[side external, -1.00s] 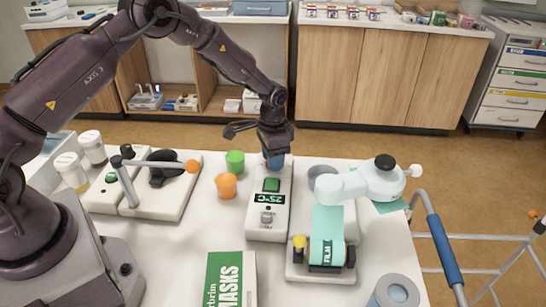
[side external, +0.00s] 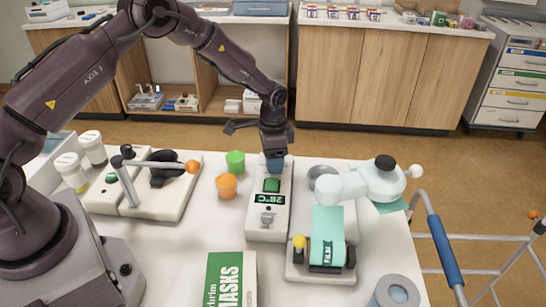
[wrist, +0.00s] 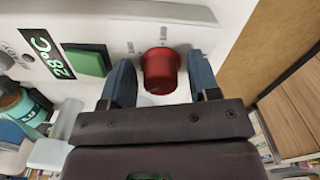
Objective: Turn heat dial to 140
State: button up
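The heater unit (side external: 256,222) is a pale box with a lit display (side external: 269,199) reading 28°C and a green button (side external: 272,185). The red heat dial (wrist: 162,70) shows in the wrist view beyond the button (wrist: 88,60), with small printed marks beside it. My gripper (side external: 273,163) points down at the far end of the unit. In the side view the fingers hide the dial.
A pale machine with a teal film roll (side external: 327,239) stands close on the right. A green masks box (side external: 230,280) is at the front.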

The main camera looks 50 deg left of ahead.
notch_tip(320, 180, up, 13)
dwell(0.8)
jog(key=s+d+r+n+t, duration=0.1)
jog(key=s+r+n+t, duration=0.1)
jog(key=s+r, duration=0.3)
jog(key=s+d+r+n+t, duration=0.1)
jog(key=s+r, duration=0.5)
jog(key=s, duration=0.8)
jog(key=s+d+r+n+t, duration=0.1)
jog(key=s+r+n+t, duration=0.1)
jog(key=s+r, duration=0.4)
jog(key=s+n, duration=0.1)
jog(key=s, duration=0.3)
jog(key=shift+s+r+t, duration=0.15)
jog(key=shift+s+t, duration=0.1)
jog(key=shift+t, duration=0.05)
